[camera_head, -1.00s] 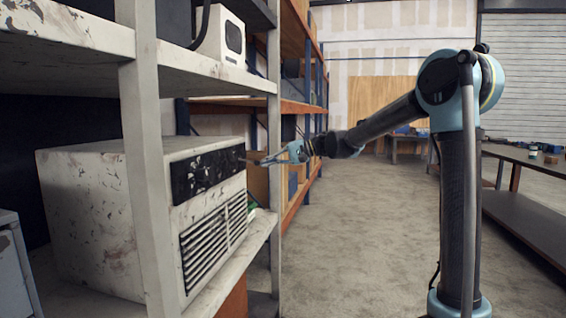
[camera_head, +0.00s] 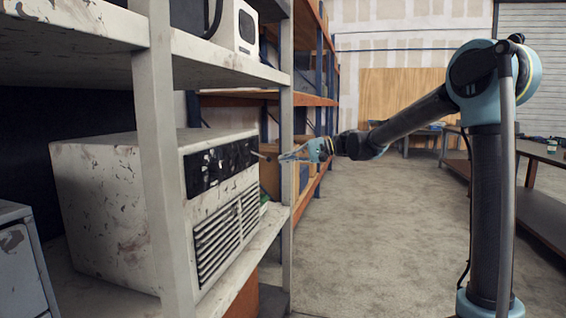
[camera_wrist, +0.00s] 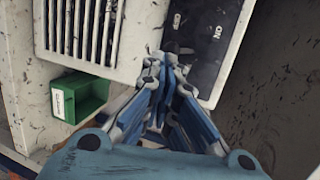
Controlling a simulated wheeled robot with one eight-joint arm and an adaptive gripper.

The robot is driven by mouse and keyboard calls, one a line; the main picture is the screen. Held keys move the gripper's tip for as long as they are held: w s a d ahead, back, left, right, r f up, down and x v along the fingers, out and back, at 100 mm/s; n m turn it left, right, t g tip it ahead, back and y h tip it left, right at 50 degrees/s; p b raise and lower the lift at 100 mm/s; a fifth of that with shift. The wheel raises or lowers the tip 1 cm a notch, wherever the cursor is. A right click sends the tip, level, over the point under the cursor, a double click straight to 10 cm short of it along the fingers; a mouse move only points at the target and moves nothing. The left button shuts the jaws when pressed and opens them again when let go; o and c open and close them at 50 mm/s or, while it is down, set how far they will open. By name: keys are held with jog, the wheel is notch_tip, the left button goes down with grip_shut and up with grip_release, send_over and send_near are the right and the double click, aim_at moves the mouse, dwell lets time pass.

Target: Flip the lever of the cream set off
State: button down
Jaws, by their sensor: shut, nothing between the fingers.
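The cream set (camera_head: 115,215) is a scuffed box on the shelf at left in the head view. Its dark control panel (camera_head: 205,172) faces right, above a louvred grille. In the wrist view the panel (camera_wrist: 206,47) bears white markings, one seemingly reading ON. My gripper (camera_head: 281,157) is shut and empty at the panel's far end. In the wrist view its fingertips (camera_wrist: 166,63) are at the panel's edge; contact is unclear.
A shelf upright (camera_head: 170,150) stands before the set, another (camera_head: 286,190) beside my gripper. A green bin (camera_wrist: 92,97) sits near the grille. A white device (camera_head: 238,25) is on the shelf above. The aisle floor (camera_head: 370,220) is clear.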

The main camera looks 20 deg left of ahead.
jog(key=v, duration=1.2)
jog(key=shift+s+d+r+m+t, duration=0.6)
jog(key=shift+s+m+t, duration=1)
jog(key=shift+s+t, duration=1.6)
send_near(260, 156)
jog(key=shift+g+y, duration=0.3)
jog(key=w+f, duration=0.1)
jog(key=w+a+f, duration=0.1)
jog(key=w+f, duration=0.1)
jog(key=shift+w+a+f, duration=0.1)
jog(key=shift+a+f, duration=0.05)
jog(key=shift+a, duration=0.25)
jog(key=shift+a+f, duration=0.45)
jog(key=shift+f, duration=0.1)
jog(key=shift+d, duration=0.1)
